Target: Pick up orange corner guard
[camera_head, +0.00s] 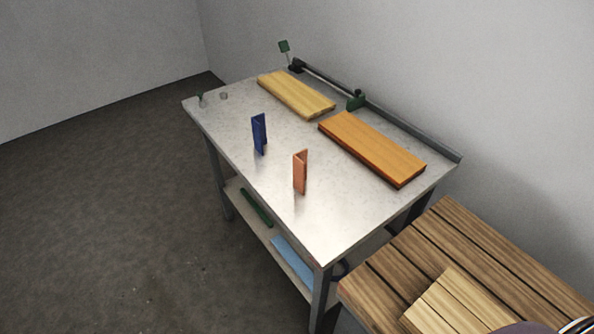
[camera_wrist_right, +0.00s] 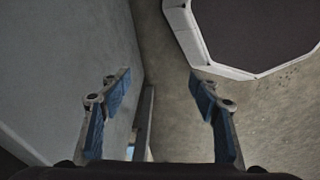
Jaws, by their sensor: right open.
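The orange corner guard (camera_head: 300,172) stands upright on the metal table (camera_head: 335,215), near its front left edge in the head view. A similar blue corner guard (camera_head: 259,134) stands upright behind it and to the left. My right gripper (camera_wrist_right: 165,85) shows in the right wrist view with its two blue-padded fingers spread apart and nothing between them. It points down at floor and a wall, away from the orange corner guard. My left gripper is not in the head view.
Two wooden boards, one pale (camera_head: 295,94) and one orange-brown (camera_head: 371,149), lie along the table's back. A slatted wooden surface (camera_head: 455,255) is at the lower right. The table's front corner is clear.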

